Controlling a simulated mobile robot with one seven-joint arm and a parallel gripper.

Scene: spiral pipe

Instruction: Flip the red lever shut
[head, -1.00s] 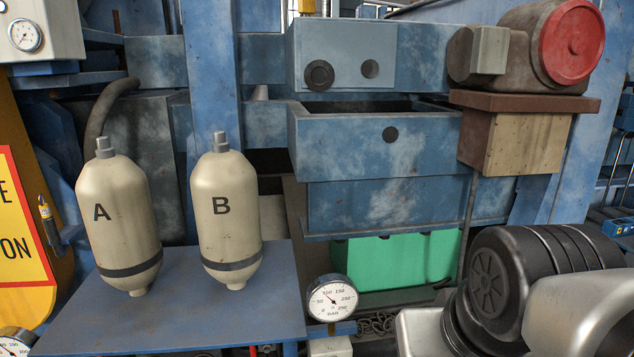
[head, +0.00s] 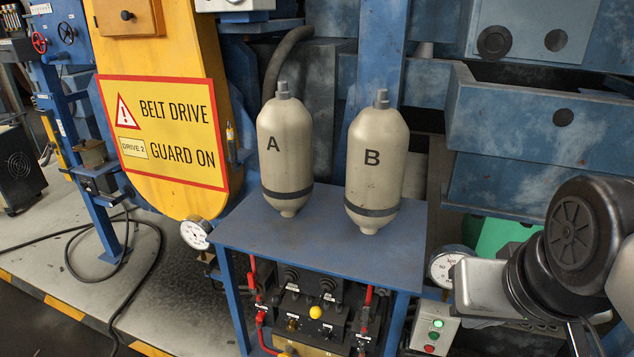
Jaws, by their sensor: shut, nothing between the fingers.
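Under the blue table stands a dark valve panel (head: 310,308) with red handles. A red lever (head: 252,272) hangs roughly upright at its left side, near the left table leg. Below it a bent red piece (head: 262,325) runs down towards the bottom edge of the picture. Another red lever (head: 368,296) stands roughly upright at the panel's right side. I cannot tell whether any of them is open or shut. My arm fills the lower right of the head view, well right of the panel. My gripper's fingers do not show.
Tanks A (head: 285,160) and B (head: 378,165) stand on the blue table (head: 320,235). A yellow guard with a belt drive sign (head: 165,130) is at left. A box with green and red buttons (head: 432,328) and a gauge (head: 450,266) sit between the panel and my arm.

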